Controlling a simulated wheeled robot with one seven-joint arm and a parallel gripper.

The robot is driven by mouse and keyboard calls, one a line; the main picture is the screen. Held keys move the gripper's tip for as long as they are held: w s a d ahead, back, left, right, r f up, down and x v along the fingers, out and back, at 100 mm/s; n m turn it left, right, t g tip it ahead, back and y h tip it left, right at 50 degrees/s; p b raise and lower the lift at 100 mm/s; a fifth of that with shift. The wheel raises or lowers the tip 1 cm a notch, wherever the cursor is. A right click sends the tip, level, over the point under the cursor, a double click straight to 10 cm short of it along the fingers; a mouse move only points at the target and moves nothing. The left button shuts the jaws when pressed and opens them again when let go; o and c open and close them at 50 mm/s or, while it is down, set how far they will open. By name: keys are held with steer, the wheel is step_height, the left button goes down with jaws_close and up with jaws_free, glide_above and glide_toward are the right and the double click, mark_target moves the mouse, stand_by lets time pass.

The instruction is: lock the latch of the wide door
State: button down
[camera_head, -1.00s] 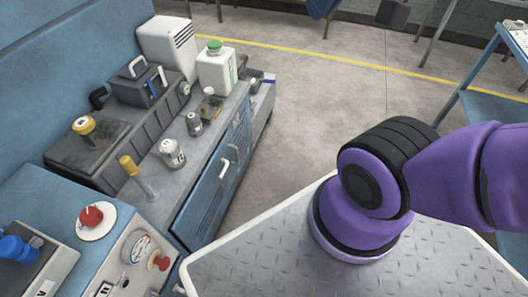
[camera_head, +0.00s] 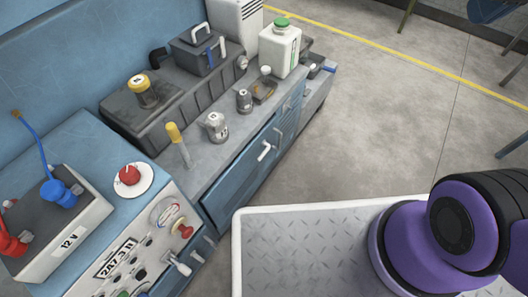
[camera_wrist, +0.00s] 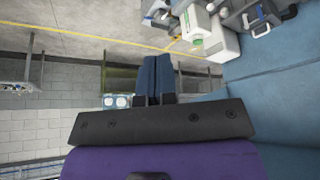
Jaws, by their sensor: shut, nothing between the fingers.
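The head view shows my arm but not the gripper.
A control panel with a silver lever (camera_head: 178,264) and a red knob (camera_head: 183,230) stands at lower left. Bottles, including a white one with a green cap (camera_head: 279,50), stand on the bench. My tread-plate deck lies beside the door. Open floor (camera_head: 385,130) lies to the right.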

steer(key=w+a+f+n, duration=0.2)
steer(key=w+a+f, duration=0.2)
steer(key=w+f, duration=0.5)
steer(key=w+a+f+n, duration=0.3)
steer(key=w+f, duration=0.3)
steer(key=w, duration=0.8)
steer(key=w+a+f+n+y, duration=0.1)
steer(key=w+a+f, duration=0.25)
steer(key=f, duration=0.45)
steer(key=w+a+f+n+y, duration=0.15)
steer(key=a+f, duration=0.25)
steer(key=f, duration=0.5)
steer(key=s+a+f+n+y, duration=0.1)
steer(key=s+a+f, duration=0.2)
steer(key=f, duration=1)
steer(key=s+a+f+n+g+y, duration=0.1)
steer(key=a+f, duration=0.4)
steer(key=f, duration=0.8)
steer(key=shift+s+a+n+y, duration=0.35)
steer(key=shift+s+a+y, duration=0.1)
steer(key=shift+s, duration=0.8)
steer(key=shift+f, duration=0.15)
